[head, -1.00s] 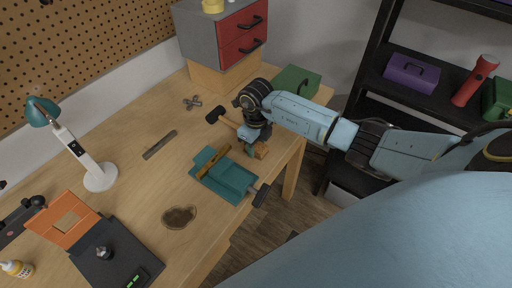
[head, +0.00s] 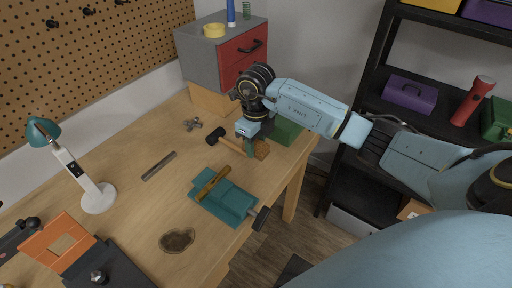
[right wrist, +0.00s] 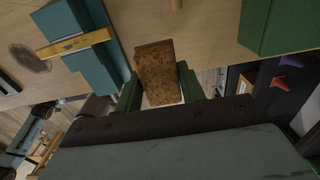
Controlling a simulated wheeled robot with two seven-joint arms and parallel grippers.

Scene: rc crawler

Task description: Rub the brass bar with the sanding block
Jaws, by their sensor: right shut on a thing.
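The brass bar (head: 212,184) lies across the top of a teal vise (head: 232,204), held in its jaws; both also show in the right wrist view, the bar (right wrist: 75,45) at upper left. My right gripper (head: 256,150) is shut on the sanding block (head: 262,151), a brown block. In the right wrist view the block (right wrist: 158,72) sits between the green fingers. The block is up and to the right of the vise in the head view, apart from the brass bar. My left gripper is not in view.
A hammer (head: 228,143) lies just behind the right gripper. A green box (head: 288,131) stands close behind it. A metal file (head: 159,166) and a dark stain (head: 177,241) are on the bench left of and in front of the vise. A lamp (head: 98,198) stands at left.

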